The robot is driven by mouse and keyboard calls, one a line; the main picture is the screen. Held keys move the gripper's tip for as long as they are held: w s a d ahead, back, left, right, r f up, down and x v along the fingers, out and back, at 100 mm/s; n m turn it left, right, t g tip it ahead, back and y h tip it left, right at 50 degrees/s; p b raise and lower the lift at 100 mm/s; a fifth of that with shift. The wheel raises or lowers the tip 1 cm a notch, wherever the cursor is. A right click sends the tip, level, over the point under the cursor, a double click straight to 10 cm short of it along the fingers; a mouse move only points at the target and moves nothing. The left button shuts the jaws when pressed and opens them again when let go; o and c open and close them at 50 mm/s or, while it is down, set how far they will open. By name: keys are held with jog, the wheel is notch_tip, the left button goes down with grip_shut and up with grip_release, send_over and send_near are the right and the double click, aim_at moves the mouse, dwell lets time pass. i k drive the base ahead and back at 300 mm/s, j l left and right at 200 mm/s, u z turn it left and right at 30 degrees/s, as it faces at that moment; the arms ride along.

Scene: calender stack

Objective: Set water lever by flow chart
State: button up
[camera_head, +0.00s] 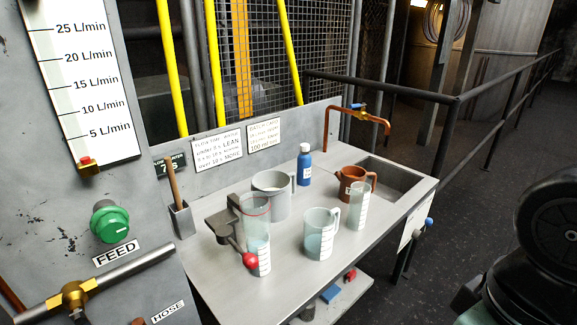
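A lever with a red ball knob (249,261) hangs from a grey bracket (228,222) on the metal bench, its arm slanting down to the right. A clear graduated cylinder (255,215) stands right beside it, partly behind the knob. A white chart placard (217,149) is on the bench's back panel; its words include LEAN and MORE, the rest is too small to read surely. A dark flow meter sign (172,162) is left of it, its number partly hidden by a wooden handle. My gripper is not in view.
A large L/min scale (97,80) has a red-and-brass piece (88,166) below the 5 mark. A green FEED knob (109,221) is beneath. A measuring jug (320,234), white pot (272,195), blue bottle (304,168) and brown mug (353,182) crowd the bench near the sink (404,178).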

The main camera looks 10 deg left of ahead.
aim_at(428, 221)
jog(key=i+u, duration=0.15)
jog(key=u, duration=1.1)
jog(key=i+l+u, duration=0.15)
jog(key=l+u, duration=0.2)
jog(key=i+l+u, duration=0.1)
jog(key=l+u, duration=0.2)
jog(key=l, duration=0.25)
jog(key=l+u, duration=0.35)
jog(key=k+l, duration=0.15)
jog(key=l, duration=0.25)
jog(key=k+l, duration=0.1)
jog(key=l, duration=0.3)
jog(key=k+l, duration=0.15)
jog(key=l, duration=0.25)
jog(key=k, duration=0.5)
jog(key=j+z, duration=0.15)
jog(key=z, duration=0.4)
